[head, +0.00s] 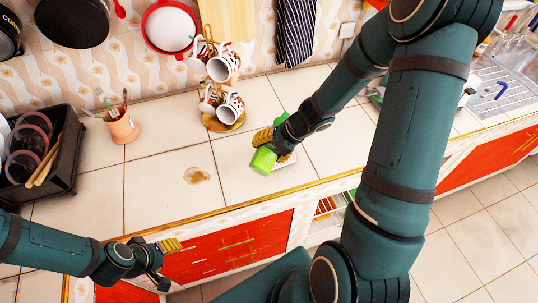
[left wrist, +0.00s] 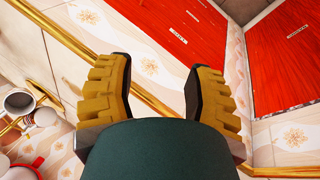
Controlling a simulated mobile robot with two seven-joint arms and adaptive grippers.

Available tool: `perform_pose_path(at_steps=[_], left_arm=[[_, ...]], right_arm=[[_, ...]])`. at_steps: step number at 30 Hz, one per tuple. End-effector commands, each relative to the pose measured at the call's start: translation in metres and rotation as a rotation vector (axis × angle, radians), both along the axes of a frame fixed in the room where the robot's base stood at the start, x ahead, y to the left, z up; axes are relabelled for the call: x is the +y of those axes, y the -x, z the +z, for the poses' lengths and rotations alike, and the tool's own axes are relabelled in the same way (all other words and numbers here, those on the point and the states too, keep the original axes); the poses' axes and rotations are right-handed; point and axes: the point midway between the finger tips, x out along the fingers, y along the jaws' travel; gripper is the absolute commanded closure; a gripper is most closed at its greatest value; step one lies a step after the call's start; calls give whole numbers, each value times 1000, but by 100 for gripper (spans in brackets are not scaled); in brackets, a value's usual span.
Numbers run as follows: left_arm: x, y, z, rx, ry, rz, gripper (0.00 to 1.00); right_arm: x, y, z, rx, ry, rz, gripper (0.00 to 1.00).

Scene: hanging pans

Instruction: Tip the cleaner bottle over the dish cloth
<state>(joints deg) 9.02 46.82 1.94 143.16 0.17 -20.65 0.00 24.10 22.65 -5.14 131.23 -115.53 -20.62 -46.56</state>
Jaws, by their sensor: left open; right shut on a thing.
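The green cleaner bottle (head: 264,160) is in the head view, above the counter near its front edge. My right gripper (head: 272,139) is shut on it. The bottle looks tilted, with its broad end toward the lower left; the fingers hide its middle. A pale flat patch (head: 287,162), probably the dish cloth, shows just beneath and right of the bottle, mostly hidden. I cannot tell whether they touch. My left gripper (head: 171,262) is open and empty in front of the cabinets, below the counter edge. Its spread yellow fingers also show in the left wrist view (left wrist: 164,88).
A mug tree (head: 228,118) stands close behind. An orange utensil cup (head: 122,127) and a black dish rack (head: 62,170) stand farther left. Pans hang on the wall. The front middle counter is mostly clear.

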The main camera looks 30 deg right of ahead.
Motion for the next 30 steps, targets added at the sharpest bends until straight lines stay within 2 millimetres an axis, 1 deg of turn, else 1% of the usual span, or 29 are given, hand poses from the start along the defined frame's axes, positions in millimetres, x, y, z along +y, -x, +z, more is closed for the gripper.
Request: perform_pose_path(at_steps=[1, 8, 18, 24, 30], left_arm=[[0, 0, -13, 1, -2, 1, 47], [-2, -1, -44, 0, -7, 1, 47], [-4, 0, -90, 7, -14, -1, 47], [-5, 8, -114, 25, -9, -16, 47], [-6, 14, -129, 37, -6, -26, 47]], right_arm=[[0, -1, 0, -22, 28, 1, 78], [2, 0, 17, -110, 170, 2, 78], [-3, -3, 34, -255, 406, 2, 78], [-5, -4, 44, -336, 540, -1, 78], [-7, -5, 52, -392, 634, 0, 78]])
